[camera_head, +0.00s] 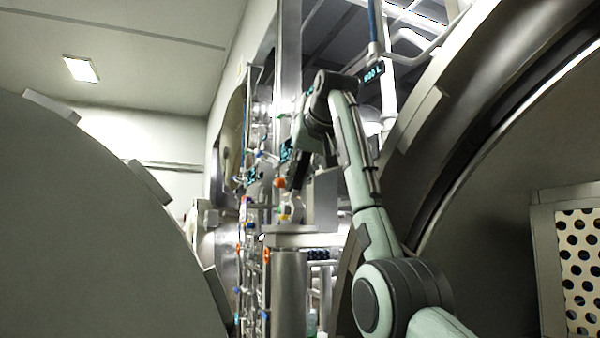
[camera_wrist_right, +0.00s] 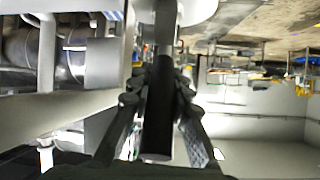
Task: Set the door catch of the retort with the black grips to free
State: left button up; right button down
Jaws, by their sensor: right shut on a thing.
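In the wrist view my right gripper (camera_wrist_right: 157,115) is shut on a black grip (camera_wrist_right: 157,135), a thick upright bar between its two fingers. The grip joins a grey metal stem at the top of that view. In the head view my right arm rises from the lower right and bends down to the left; the right gripper (camera_head: 294,180) is small there, beside the metal fittings in the middle. The grip is not clear in the head view, and I cannot read the catch's setting. My left gripper is not in view.
A large grey round door (camera_head: 90,230) fills the left. At right is a large round retort opening (camera_head: 480,150) with a perforated panel (camera_head: 578,265) inside. A metal post (camera_head: 289,290) and a row of pipes and valves stand in the narrow gap between.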

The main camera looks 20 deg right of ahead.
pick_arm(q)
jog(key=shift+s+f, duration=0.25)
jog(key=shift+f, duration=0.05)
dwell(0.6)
